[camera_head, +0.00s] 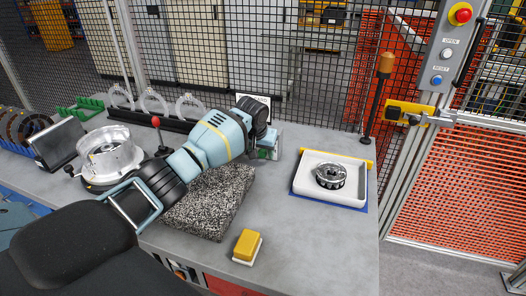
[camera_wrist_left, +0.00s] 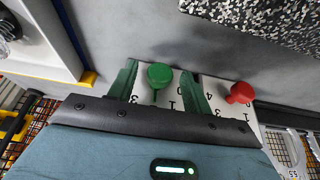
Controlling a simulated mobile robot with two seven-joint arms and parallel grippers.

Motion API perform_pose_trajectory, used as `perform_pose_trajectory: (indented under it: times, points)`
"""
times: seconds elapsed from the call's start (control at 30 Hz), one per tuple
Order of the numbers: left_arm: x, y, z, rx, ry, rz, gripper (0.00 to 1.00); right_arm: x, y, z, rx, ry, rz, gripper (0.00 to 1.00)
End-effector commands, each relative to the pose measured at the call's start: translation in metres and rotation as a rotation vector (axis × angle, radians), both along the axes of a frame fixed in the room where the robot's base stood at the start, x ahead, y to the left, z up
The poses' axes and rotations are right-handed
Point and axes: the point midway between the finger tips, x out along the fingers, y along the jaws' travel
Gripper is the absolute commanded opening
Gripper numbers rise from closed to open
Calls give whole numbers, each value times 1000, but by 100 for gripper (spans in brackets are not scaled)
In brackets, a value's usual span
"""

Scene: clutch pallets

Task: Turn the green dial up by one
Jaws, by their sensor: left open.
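The green dial (camera_wrist_left: 159,76) has a round green knob with a narrow pointer and sits on a white plate printed with black numbers. Its pointer aims at the lower side of the picture; which number it marks is unclear. My left gripper (camera_wrist_left: 158,70) is open, with one green finger on each side of the green knob. I cannot tell whether the fingers touch it. A red dial (camera_wrist_left: 239,93) sits on the same plate to the right, outside the fingers. In the head view my left gripper (camera_head: 266,146) reaches down at the table's back, mostly hiding the dials.
A white tray (camera_head: 310,193) holding a metal clutch part (camera_head: 330,176) stands to the right. A speckled block (camera_head: 215,207) lies under my left arm. A yellow-and-white block (camera_head: 247,246) lies near the front. A mesh fence (camera_head: 330,95) runs behind the table.

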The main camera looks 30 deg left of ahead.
Motion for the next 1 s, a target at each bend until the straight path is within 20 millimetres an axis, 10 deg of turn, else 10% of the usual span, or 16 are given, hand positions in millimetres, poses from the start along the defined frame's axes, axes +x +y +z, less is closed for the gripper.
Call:
perform_pose_trajectory:
  times: [0.3,0.63,1.0]
  points:
    - [2,0,0,0,-4,0,49,1,2,1,6,-3,-4,36]
    - [2,0,-1,0,-3,0,6,0,2,-1,5,2,-3,36]
    - [2,-2,1,67,12,-1,6,4,1,3,3,-9,-3,36]
